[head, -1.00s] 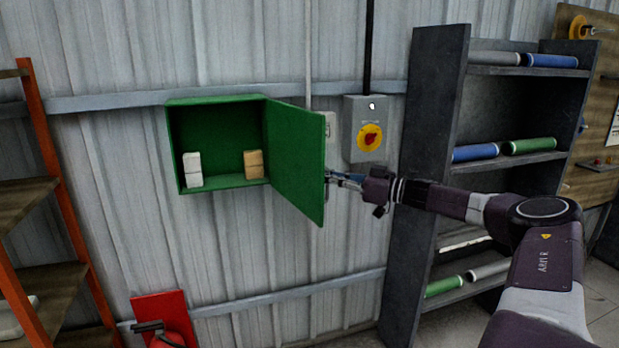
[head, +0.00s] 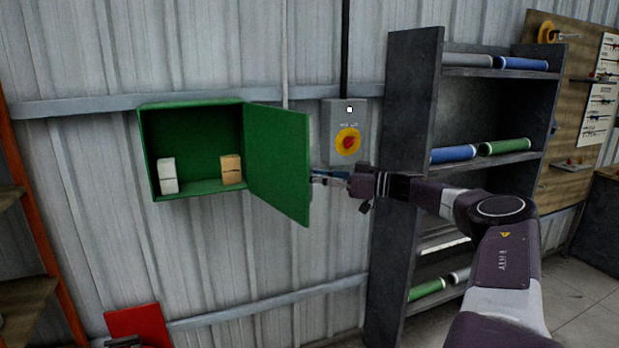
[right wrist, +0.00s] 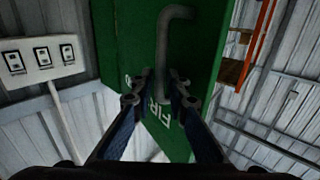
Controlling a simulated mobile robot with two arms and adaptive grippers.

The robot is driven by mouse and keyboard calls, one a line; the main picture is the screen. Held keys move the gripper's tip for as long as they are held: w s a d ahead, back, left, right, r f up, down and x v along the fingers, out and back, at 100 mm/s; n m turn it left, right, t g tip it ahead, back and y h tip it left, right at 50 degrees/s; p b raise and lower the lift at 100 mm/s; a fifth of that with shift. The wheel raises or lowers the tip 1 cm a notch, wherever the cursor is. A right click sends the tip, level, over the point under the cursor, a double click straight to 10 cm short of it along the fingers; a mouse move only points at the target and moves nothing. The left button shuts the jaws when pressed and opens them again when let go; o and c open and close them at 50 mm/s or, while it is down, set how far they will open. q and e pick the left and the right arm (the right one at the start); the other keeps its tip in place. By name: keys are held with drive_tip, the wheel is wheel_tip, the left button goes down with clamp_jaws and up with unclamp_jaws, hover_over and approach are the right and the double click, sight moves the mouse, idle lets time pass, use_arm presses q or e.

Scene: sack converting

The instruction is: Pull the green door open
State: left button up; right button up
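The green door (head: 278,165) belongs to a green wall box (head: 190,107). It stands wide open, hinged on the box's right side and swung out toward me. In the right wrist view the door's outer face (right wrist: 125,40) fills the middle, with white lettering and a grey bar handle (right wrist: 175,14). My right gripper (right wrist: 161,77) has its two fingers on either side of the handle's near end, close around it. In the head view my right gripper (head: 322,177) is at the door's free edge, its tips partly hidden behind the door. My left gripper is not in view.
A white block (head: 168,176) and a tan block (head: 231,169) stand inside the box. A grey switch box (head: 345,115) is on the wall right of the door. A dark shelf (head: 405,190) with rolls stands beyond it. An orange-framed rack (head: 35,215) is at left.

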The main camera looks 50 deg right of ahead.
drive_tip(key=shift+s+f, duration=0.1)
drive_tip(key=shift+s, duration=0.05)
drive_tip(key=v, duration=1.2)
idle(0.6)
idle(0.5)
